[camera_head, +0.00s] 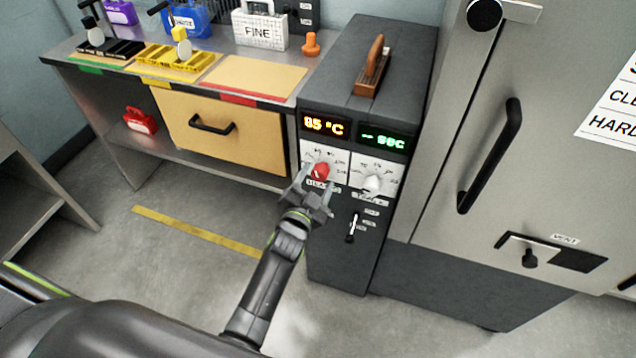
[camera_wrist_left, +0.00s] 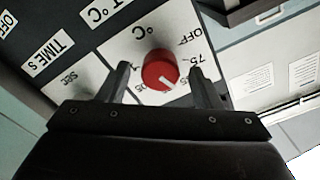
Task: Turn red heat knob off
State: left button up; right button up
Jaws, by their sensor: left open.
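The red heat knob (camera_head: 320,171) is on a white dial panel on the front of the dark control unit (camera_head: 333,240), below an orange display reading 85 °C. In the left wrist view the red knob (camera_wrist_left: 160,70) shows a white pointer line aimed at the lower right, and OFF is printed at the upper right of its dial. My left gripper (camera_head: 318,188) is open at the knob. In the left wrist view its two fingers (camera_wrist_left: 160,85) stand on either side of the knob, with gaps visible. My right gripper is not in view.
A white knob (camera_head: 372,184) sits right of the red one, under a green display. A small lever (camera_head: 352,228) is below. A grey cabinet with a black handle (camera_head: 490,155) stands right. A bench with a drawer (camera_head: 212,128) stands left; the floor before it is clear.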

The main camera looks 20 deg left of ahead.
pick_arm(q)
jog(key=shift+w, duration=0.85)
jog(key=c, duration=1)
